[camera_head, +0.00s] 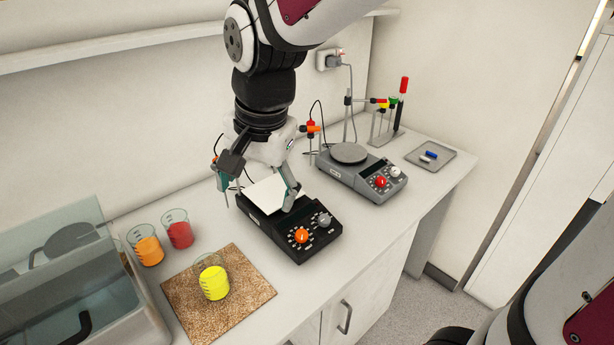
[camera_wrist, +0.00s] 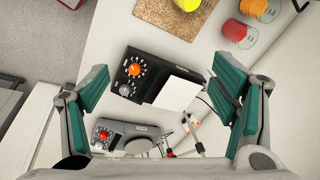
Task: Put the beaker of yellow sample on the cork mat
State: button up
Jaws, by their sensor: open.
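The beaker of yellow sample (camera_head: 214,283) stands upright on the cork mat (camera_head: 253,292), near the mat's middle. In the wrist view the yellow sample (camera_wrist: 187,4) and the mat (camera_wrist: 150,11) show only partly, at the top edge. My gripper (camera_head: 257,195) is open and empty. It is above the black hotplate with a white top, behind and to the right of the mat, apart from the beaker. In the wrist view its two fingers (camera_wrist: 165,97) are wide apart with nothing between them but the hotplate below.
The black hotplate (camera_head: 300,235) stands right of the mat, a grey stirrer (camera_head: 365,176) behind it. Beakers of orange (camera_head: 148,250) and red (camera_head: 179,234) stand left of the mat, beside a clear-walled box (camera_head: 60,270). A small tray (camera_head: 432,158) and marker stand (camera_head: 385,125) are farther right.

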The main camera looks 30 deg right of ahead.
jog(key=s+d+r+n+t, duration=0.1)
jog(key=s+d+r+n, duration=0.1)
jog(key=s, duration=0.4)
jog(key=s+d+r+n+t, duration=0.1)
jog(key=s+d+r+n, duration=0.2)
jog(key=s+d+n, duration=0.2)
jog(key=shift+s+n+t+h, duration=0.4)
jog(key=shift+s+n, duration=0.7)
jog(key=shift+s, duration=0.1)
